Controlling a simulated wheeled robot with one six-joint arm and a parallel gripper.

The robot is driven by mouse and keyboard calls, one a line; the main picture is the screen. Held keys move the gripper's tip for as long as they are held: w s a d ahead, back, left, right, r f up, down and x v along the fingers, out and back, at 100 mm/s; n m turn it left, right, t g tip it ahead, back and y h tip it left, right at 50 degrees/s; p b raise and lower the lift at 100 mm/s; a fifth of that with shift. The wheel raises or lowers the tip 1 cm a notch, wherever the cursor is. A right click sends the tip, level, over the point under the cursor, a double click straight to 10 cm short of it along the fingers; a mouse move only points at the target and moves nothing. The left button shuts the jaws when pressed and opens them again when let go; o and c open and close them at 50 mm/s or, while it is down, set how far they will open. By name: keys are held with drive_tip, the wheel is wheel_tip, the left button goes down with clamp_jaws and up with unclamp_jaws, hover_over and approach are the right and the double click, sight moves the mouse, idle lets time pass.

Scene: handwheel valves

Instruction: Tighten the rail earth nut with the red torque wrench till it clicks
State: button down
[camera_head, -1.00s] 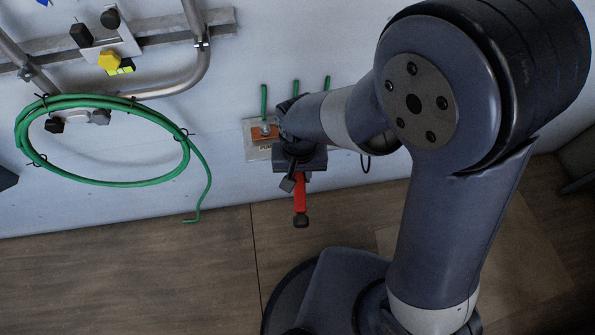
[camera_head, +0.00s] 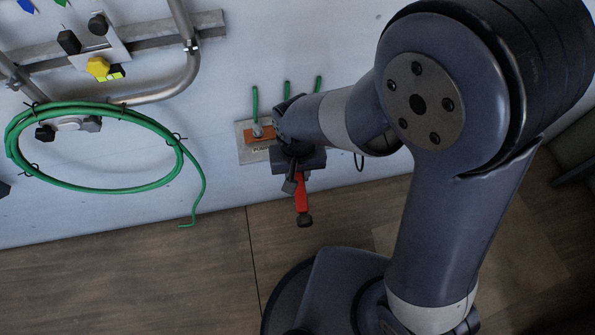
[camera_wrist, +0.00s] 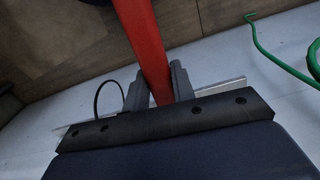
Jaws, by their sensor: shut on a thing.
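The red torque wrench (camera_head: 301,190) hangs downward from my gripper (camera_head: 292,180) in the head view, its dark end cap low near the floor line. In the wrist view my gripper (camera_wrist: 155,85) is shut on the red wrench (camera_wrist: 145,40), with one finger on each side of it. A copper bar (camera_head: 258,134) on a pale plate (camera_head: 246,152) is fixed to the wall just left of my gripper. A stud with a nut (camera_head: 257,129) shows at the bar's left part. My arm hides the rest of the bar and the wrench's head.
A coil of green cable (camera_head: 95,188) hangs on the wall at left, its loose end near the floor. Short green wires (camera_head: 255,100) rise above the bar.

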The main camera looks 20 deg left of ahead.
drive_tip(key=shift+r, duration=0.3)
drive_tip(key=shift+r+p, duration=0.3)
drive_tip(key=shift+p, duration=0.15)
